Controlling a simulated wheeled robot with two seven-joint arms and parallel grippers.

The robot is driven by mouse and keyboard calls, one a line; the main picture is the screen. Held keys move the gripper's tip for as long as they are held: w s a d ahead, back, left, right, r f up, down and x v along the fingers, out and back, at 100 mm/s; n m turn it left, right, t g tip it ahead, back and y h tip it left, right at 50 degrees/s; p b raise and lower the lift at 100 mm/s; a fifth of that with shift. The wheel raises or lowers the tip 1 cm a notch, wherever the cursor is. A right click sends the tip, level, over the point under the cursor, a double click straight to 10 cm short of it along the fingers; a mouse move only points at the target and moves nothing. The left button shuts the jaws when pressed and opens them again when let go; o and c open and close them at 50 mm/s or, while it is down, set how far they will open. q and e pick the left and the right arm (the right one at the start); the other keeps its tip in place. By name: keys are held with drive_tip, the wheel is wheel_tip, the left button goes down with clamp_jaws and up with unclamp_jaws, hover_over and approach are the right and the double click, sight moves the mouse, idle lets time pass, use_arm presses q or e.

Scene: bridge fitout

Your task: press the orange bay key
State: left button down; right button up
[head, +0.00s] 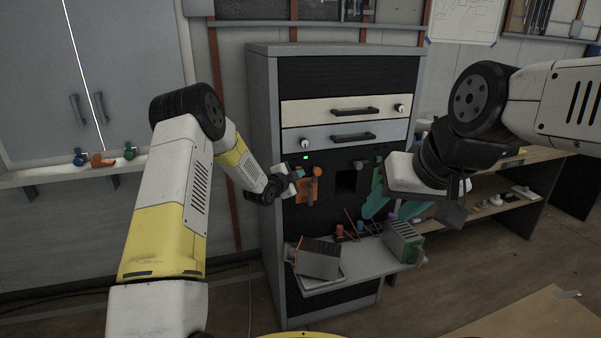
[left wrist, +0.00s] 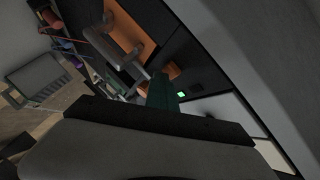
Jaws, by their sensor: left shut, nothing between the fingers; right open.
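The orange bay key (head: 317,171) is a small block on the dark front of the grey cabinet, below the drawers and just above an orange panel (head: 303,192). It also shows in the left wrist view (left wrist: 173,70), partly behind my finger. My left gripper (head: 292,187) is shut and empty at the cabinet front. In the left wrist view its teal fingertips (left wrist: 162,90) overlap the key's edge; I cannot tell whether they touch it. A green light (head: 305,157) glows above the key. My right gripper (head: 393,200) is open and empty, with teal fingers, in front of the cabinet's right side.
A grey handle (left wrist: 125,45) stands out from the orange panel, close to my left fingers. Two drawers (head: 320,110) with black handles are above. A shelf (head: 360,258) below holds a tilted dark rack (head: 318,258), a slotted green-and-white block (head: 403,242) and small coloured parts.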

use_arm(q)
drive_tip(key=shift+s, duration=0.15)
drive_tip(key=s+d, duration=0.2)
drive_tip(key=s, duration=0.3)
drive_tip(key=shift+s, duration=0.4)
drive_tip(key=s+a+r+n+g+y, duration=0.2)
drive_tip(key=s+a+r+n, duration=0.25)
drive_tip(key=s+r, duration=0.35)
drive_tip(key=s+a+r+n+g+y, duration=0.1)
drive_tip(key=s+a+r+n+y, duration=0.15)
drive_tip(key=s+a+r, duration=0.55)
drive_tip(key=s+a+r+n+g, duration=0.1)
drive_tip(key=s+n, duration=0.3)
drive_tip(key=s, duration=0.9)
drive_tip(key=s+r+n+g, duration=0.3)
drive_tip(key=s+n, duration=0.1)
drive_tip(key=s, duration=0.9)
drive_tip(key=shift+s+a+n, duration=0.4)
